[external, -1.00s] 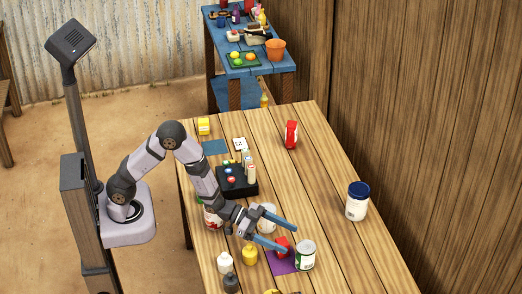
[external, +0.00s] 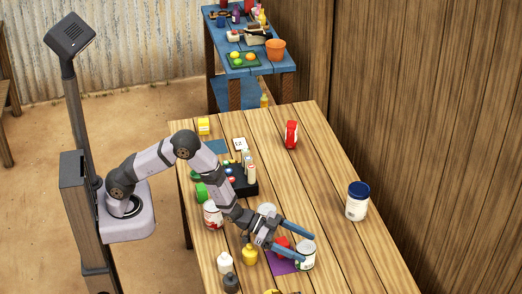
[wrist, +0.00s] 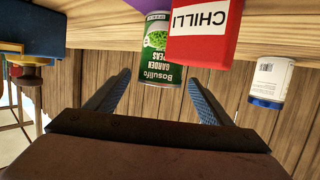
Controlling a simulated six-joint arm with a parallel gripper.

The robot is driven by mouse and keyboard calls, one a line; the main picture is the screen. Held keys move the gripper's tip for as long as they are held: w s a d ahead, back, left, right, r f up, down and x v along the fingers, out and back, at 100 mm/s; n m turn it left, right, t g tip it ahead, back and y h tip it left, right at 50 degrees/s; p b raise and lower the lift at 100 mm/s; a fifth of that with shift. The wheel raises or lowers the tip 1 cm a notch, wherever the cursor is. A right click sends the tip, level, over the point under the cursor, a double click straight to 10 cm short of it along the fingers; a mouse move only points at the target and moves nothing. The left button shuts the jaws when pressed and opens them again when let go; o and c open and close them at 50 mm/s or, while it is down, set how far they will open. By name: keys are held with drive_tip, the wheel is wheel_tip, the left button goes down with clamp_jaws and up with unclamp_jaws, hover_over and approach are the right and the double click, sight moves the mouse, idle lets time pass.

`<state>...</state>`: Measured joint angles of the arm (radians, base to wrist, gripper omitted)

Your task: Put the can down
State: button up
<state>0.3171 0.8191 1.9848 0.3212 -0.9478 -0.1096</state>
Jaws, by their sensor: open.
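The garden peas can (external: 305,257), green and white, stands upright at the right edge of the purple mat (external: 283,267). In the wrist view the peas can (wrist: 157,45) appears upside down, partly covered by a red chilli box (wrist: 205,30) nearer the camera. That red box (external: 281,244) also shows by the mat in the external view. My gripper (external: 309,247) is open, its blue fingers pointing at the peas can. In the wrist view the fingers (wrist: 158,80) lie to either side of the can; whether they reach around it I cannot tell.
A red and white tin (external: 212,216), a yellow bottle (external: 249,254) and a white bottle (external: 225,262) stand near my arm. A blue-lidded jar (external: 357,202) stands at the right. A red container (external: 291,135) stands farther back. The table's middle right is clear.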

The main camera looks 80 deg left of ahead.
drive_tip(key=shift+r, duration=0.1)
drive_tip(key=c, duration=1.6)
drive_tip(key=shift+r, duration=0.1)
drive_tip(key=shift+r+b, duration=0.65)
drive_tip(key=shift+r, duration=4.3)
